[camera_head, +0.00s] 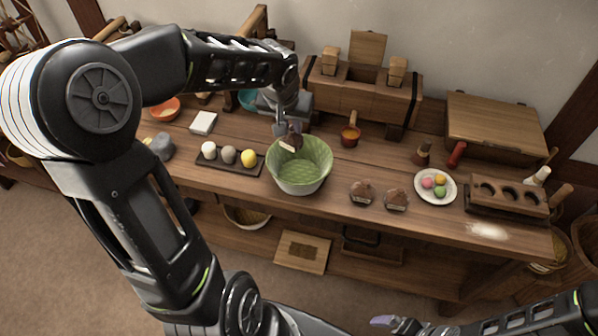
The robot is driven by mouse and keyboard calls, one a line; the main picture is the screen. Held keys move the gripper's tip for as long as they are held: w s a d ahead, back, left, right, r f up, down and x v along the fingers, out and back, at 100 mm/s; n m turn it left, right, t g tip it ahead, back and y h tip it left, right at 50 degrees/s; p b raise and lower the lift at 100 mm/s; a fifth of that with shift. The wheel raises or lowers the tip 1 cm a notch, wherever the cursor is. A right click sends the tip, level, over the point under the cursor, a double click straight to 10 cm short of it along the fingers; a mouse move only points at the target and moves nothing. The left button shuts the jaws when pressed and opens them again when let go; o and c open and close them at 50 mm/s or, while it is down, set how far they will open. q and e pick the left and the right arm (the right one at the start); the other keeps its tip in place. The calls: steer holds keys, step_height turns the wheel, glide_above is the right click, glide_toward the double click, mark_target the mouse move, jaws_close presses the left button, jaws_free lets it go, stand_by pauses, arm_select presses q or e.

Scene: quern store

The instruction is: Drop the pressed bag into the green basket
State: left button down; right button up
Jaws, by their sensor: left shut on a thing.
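The green basket (316,178) stands near the middle of the wooden table, with a pale outside and an open top. My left gripper (287,131) reaches down over its back left rim and is shut on a small dark brown bag with a pale patch, the pressed bag (291,142). The bag is at the basket's rim, above its inside; whether it touches the wall I cannot tell. My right gripper (388,321) is low at the bottom edge of the view, in front of the table; its jaws are not clear.
A dark tray (231,168) with three round balls is to the left. A white plate (435,187) with coloured balls and a wooden block with holes (506,197) are to the right. A wooden press (362,91) stands behind.

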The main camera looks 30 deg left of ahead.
arm_select(q)
steer(key=shift+f, duration=0.3)
steer(key=c, duration=1.2)
jaws_free()
steer(key=shift+c, duration=0.2)
steer(key=v, duration=0.7)
steer(key=shift+s+r, duration=0.2)
steer(key=shift+r, duration=0.15)
steer(key=shift+d, duration=0.1)
